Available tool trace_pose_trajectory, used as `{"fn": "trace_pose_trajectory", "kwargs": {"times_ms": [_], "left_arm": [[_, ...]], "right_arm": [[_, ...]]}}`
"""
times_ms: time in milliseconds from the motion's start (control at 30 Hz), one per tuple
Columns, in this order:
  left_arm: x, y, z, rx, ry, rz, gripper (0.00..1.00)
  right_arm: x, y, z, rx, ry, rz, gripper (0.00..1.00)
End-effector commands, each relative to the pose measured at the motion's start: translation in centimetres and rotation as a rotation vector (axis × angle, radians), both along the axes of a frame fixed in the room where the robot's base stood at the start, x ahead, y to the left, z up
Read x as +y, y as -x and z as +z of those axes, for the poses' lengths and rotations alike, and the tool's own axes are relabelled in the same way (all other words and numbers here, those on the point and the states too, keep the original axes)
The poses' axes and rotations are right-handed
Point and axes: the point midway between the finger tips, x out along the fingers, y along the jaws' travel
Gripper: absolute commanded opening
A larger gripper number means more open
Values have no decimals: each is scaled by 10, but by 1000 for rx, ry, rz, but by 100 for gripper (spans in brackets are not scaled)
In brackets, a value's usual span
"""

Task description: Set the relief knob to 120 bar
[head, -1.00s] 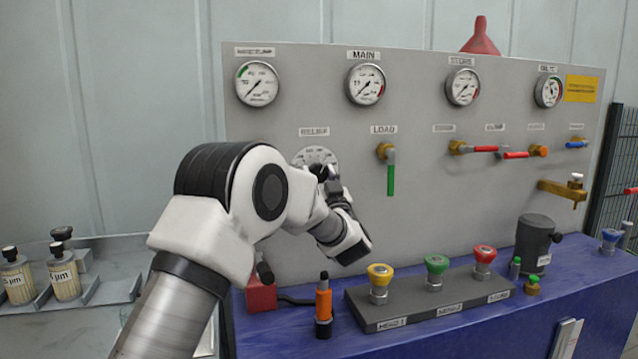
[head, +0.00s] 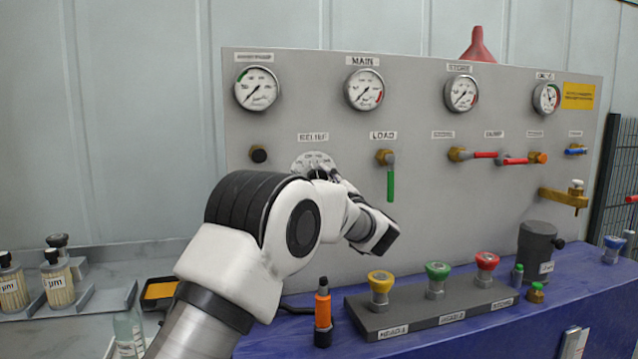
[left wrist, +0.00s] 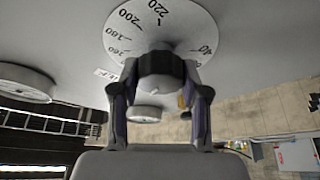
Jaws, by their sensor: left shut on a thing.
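The relief dial (head: 305,160) is a round white plate on the grey panel under the RELIEF label, partly covered by my left wrist. In the left wrist view the dial (left wrist: 130,35) shows the marks 180, 200 and 220. In the head view my left gripper (head: 324,174) is at the dial, with the knob hidden. I cannot make out the pointer's setting. My right gripper is not in view.
The LOAD valve with its green handle (head: 391,184) hangs just right of my wrist. A black knob (head: 258,154) is left of the dial. Below stand an orange-and-black tool (head: 323,312) and a block (head: 430,312) with yellow, green and red buttons.

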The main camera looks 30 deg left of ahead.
Motion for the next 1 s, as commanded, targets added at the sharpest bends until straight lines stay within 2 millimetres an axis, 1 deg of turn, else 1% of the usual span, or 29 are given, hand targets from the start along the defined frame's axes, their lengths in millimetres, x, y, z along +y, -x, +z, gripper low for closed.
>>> {"fn": "trace_pose_trajectory", "kwargs": {"times_ms": [467,500,567,867,967,1000], "left_arm": [[0,0,0,-14,12,0,11],[0,0,0,-14,12,0,49],[0,0,0,-14,12,0,70],[0,0,0,-13,12,0,71],[-6,2,-1,-13,11,0,71],[-11,4,-3,-12,10,-1,71]], "right_arm": [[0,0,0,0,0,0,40],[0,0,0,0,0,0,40],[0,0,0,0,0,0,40],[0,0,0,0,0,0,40],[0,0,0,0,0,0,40],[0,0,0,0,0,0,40]]}}
